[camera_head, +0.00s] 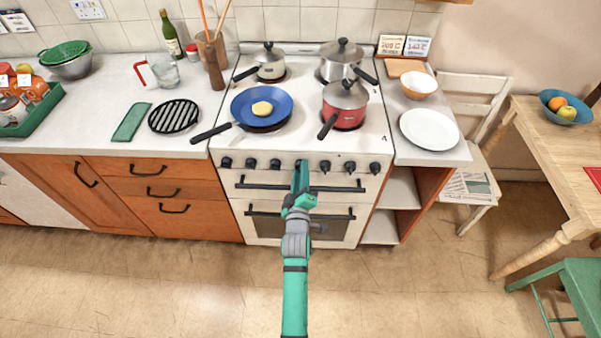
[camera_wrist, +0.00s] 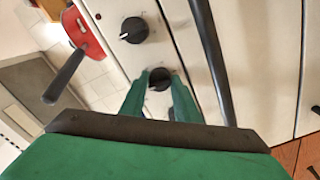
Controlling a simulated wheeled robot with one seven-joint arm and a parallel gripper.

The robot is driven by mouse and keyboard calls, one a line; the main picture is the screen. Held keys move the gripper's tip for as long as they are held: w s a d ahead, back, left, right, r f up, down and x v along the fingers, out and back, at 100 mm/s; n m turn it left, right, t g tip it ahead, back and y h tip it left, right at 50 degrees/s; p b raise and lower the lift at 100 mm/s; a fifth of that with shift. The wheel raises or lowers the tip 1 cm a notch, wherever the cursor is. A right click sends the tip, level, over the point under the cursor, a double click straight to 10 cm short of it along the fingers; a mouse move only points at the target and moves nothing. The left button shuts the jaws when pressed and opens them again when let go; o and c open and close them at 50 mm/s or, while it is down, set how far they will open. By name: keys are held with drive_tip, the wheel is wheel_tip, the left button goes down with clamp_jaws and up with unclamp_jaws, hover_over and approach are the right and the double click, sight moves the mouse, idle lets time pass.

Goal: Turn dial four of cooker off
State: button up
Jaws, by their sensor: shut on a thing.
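The cooker (camera_head: 230,190) is white, with a row of black dials along its front panel. My gripper (camera_head: 301,170) reaches up to the middle of this row and hides the dial there in the head view. In the wrist view my gripper (camera_wrist: 161,84) has its two green fingers on either side of one black dial (camera_wrist: 160,77), shut on it. By its place in the row this is dial four. Its pointer is hard to read. A neighbouring dial (camera_wrist: 134,30) with a small white mark is clear of the fingers.
A black oven rail (camera_head: 255,186) runs just below the dials; it also passes close by the fingers in the wrist view (camera_wrist: 212,60). A red pot (camera_head: 344,108) and a blue frying pan (camera_head: 246,107) stand on the hob, their handles pointing towards the front. The floor before the cooker is clear.

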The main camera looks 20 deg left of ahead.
drive_tip(key=shift+n, duration=0.4)
drive_tip(key=o, duration=1)
drive_tip(key=shift+o, duration=0.2)
drive_tip(key=v, duration=1.1)
drive_tip(key=s+d+f+m+g+h, duration=0.15)
drive_tip(key=s+d+m, duration=0.3)
drive_tip(key=s, duration=0.45)
drive_tip(key=s+d+f+m+t+h, duration=0.1)
drive_tip(key=s+d+f+m, duration=0.15)
drive_tip(key=s+d, duration=0.5)
drive_tip(key=s+d+r+m+h, duration=0.1)
drive_tip(key=s+d+r+m, duration=0.1)
drive_tip(key=s, duration=0.7)
drive_tip(key=s+d+r+m+g+h, duration=0.1)
drive_tip(key=s+r+m, duration=0.3)
drive_tip(key=s, duration=0.5)
drive_tip(key=shift+s+d+r+m, duration=0.15)
drive_tip(key=shift+d+r+m, duration=0.25)
drive_tip(key=shift+d+m, duration=0.6)
